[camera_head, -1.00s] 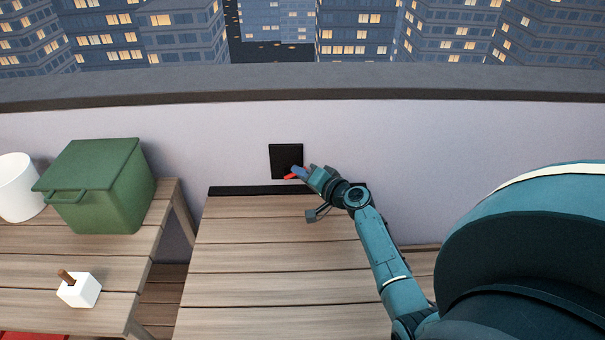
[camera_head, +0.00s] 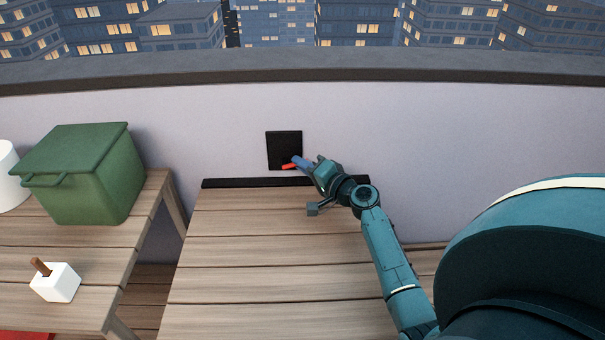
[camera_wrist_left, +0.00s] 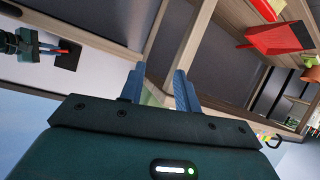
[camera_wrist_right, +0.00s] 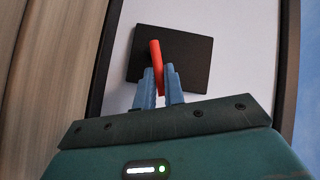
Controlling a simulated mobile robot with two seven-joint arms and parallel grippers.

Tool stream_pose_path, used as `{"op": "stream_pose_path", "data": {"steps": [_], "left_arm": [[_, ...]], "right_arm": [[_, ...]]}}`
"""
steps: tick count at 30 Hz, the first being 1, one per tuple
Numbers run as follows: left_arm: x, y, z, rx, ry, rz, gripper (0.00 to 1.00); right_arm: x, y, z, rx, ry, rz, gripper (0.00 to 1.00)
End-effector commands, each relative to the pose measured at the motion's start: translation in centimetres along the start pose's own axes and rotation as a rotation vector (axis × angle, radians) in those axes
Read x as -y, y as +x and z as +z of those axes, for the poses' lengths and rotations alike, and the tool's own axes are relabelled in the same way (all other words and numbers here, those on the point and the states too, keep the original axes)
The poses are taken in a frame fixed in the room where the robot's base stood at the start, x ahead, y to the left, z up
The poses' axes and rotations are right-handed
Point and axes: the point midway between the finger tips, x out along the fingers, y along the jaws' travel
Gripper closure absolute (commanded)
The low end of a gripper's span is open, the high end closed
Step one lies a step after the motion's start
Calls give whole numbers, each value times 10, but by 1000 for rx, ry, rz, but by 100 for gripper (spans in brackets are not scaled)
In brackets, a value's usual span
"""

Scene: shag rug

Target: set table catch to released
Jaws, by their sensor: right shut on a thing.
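The table catch is a black square plate (camera_head: 284,149) on the pale wall behind the table, with a red lever (camera_head: 289,166) at its lower part. In the right wrist view the red lever (camera_wrist_right: 155,55) stands out from the black plate (camera_wrist_right: 190,58) and runs between the blue fingers. My right gripper (camera_head: 299,162) is shut on the lever; the fingertips hide its lower part. My left gripper (camera_wrist_left: 157,88) is out of the head view. In its own wrist view its fingers are apart, with nothing seen held between them.
The wooden table (camera_head: 250,250) in front of the catch is bare except for a dark strip (camera_head: 240,183) along its back edge. On the side table at left are a green lidded box (camera_head: 85,175), a white block with a brown peg (camera_head: 55,283) and a white cylinder (camera_head: 6,178).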

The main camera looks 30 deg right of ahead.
Motion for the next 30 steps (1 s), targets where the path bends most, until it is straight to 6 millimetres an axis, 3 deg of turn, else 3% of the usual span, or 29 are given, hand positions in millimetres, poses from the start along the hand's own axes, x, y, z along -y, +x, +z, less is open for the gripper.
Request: {"op": "stream_pose_path", "data": {"steps": [9, 10, 18, 26, 30], "left_arm": [[-1, -3, 4, 8, -6, 1, 67], [-1, -3, 4, 8, -6, 1, 67], [-2, -2, 4, 9, -5, 2, 67], [-1, -1, 2, 3, 0, 3, 67], [-1, 0, 2, 2, 1, 3, 67]], "right_arm": [[0, 0, -1, -2, 8, -2, 100], [0, 0, -1, -2, 8, -2, 88], [0, 0, 0, -1, 6, -2, 68], [-1, -3, 0, -1, 6, -1, 68], [-2, -18, 0, -1, 4, 1, 68]]}}
